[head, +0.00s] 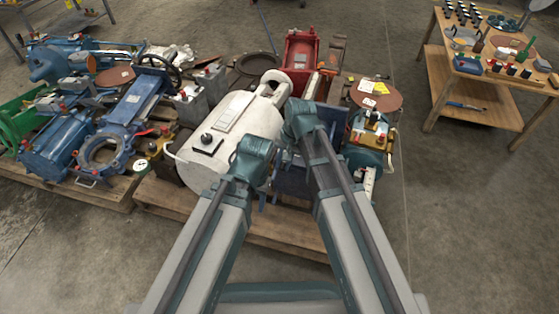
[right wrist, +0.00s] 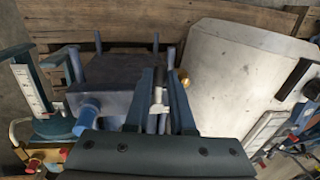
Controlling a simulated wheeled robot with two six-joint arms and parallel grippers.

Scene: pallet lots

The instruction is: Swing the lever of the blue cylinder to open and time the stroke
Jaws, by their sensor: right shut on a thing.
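The blue cylinder (right wrist: 125,72) is a dark blue block with upright posts in the right wrist view. In the head view only part of its dark blue body (head: 290,182) shows between my arms. My right gripper (right wrist: 160,92) is over it, with its two dark blue fingers close together around a slim pale metal piece (right wrist: 158,100), which looks like the lever. A brass fitting (right wrist: 184,77) sits beside the fingers. In the head view my right arm hides its fingers and the lever. My left arm ends over the white tank, and its fingers do not show.
A big white tank (head: 236,118) stands left of the blue cylinder. A teal unit with a white scale (head: 368,183) stands close on the right. Red and blue machines crowd the pallets (head: 280,232). A wooden table (head: 462,80) with small parts stands far right, past open floor.

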